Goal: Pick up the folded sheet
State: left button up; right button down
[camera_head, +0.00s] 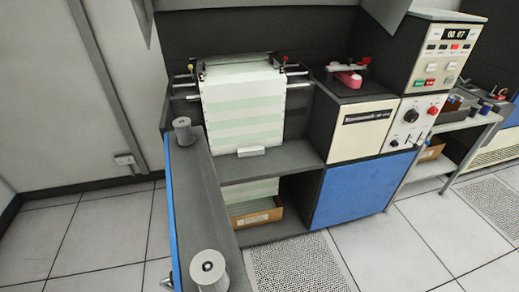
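A continuous sheet of green-and-white striped paper (243,110) hangs down the front of a dark printer-like machine. Its upper end lies flat across the top between metal rods, and its lower end reaches the grey shelf. More striped paper (248,190) shows below that shelf, in and above a brown cardboard box (256,218); I cannot tell whether it joins the hanging sheet. Neither of my grippers is in view.
A long dark grey panel (197,195) with a blue side and two grey spools (209,268) runs along the left. At right stand a cream control unit (446,50) and a blue cabinet front (360,188). Tiled floor (400,250) is open in front.

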aim_at(255, 150)
jog(key=i+l+u, duration=0.1)
jog(key=l, duration=0.3)
jog(key=i+l+u, duration=0.1)
jog(key=l, duration=0.3)
jog(key=i+l+u, duration=0.15)
jog(key=l, duration=0.25)
jog(key=i+l+u, duration=0.1)
jog(key=l, duration=0.35)
jog(key=i+j, duration=0.05)
jog(key=i, duration=0.05)
